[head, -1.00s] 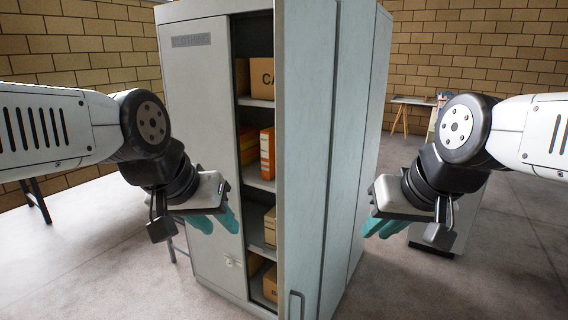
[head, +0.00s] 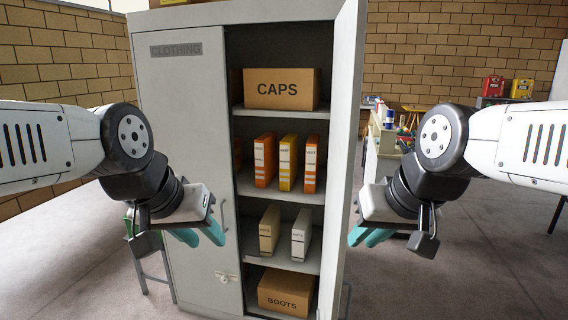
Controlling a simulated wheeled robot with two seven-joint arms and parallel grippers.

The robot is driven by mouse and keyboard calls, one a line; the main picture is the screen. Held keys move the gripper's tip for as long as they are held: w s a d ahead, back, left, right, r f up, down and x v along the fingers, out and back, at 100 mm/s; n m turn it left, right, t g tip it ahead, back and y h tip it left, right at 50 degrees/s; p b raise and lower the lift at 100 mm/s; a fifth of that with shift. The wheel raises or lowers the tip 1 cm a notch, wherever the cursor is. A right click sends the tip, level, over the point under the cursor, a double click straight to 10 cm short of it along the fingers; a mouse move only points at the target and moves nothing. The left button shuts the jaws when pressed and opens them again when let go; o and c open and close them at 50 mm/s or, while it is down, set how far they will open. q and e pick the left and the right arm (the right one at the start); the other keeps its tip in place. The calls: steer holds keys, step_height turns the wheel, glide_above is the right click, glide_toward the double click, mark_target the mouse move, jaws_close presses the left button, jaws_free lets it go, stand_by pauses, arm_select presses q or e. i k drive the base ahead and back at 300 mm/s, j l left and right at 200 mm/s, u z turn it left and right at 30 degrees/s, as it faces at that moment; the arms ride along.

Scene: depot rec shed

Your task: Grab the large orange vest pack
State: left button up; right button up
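On the cabinet's second shelf stand two upright packs in orange and white, a left one (head: 265,160) and a right one (head: 310,165). A yellow and white pack (head: 287,163) stands between them. Their labels are too small to read surely, and I cannot tell which is large. Something orange is partly hidden at the shelf's left, behind the shut door. My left gripper (head: 199,236) is in front of the shut left door, its teal fingers apart and empty. My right gripper (head: 368,237) is by the open door's edge, also apart and empty. Both are lower than the packs.
The grey cabinet (head: 185,120) reads CLOTHING. Its right door (head: 345,150) stands open towards me. A CAPS box (head: 282,89) is above, two pale packs (head: 269,230) (head: 301,234) below, a BOOTS box (head: 287,292) at the bottom. A cluttered counter (head: 384,150) stands behind right.

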mark_target(312, 144)
steer(key=i+j+z, duration=0.3)
steer(key=j, duration=0.35)
steer(key=i+j+z, duration=0.1)
steer(key=i+j, duration=0.4)
steer(key=i+j+z, duration=0.05)
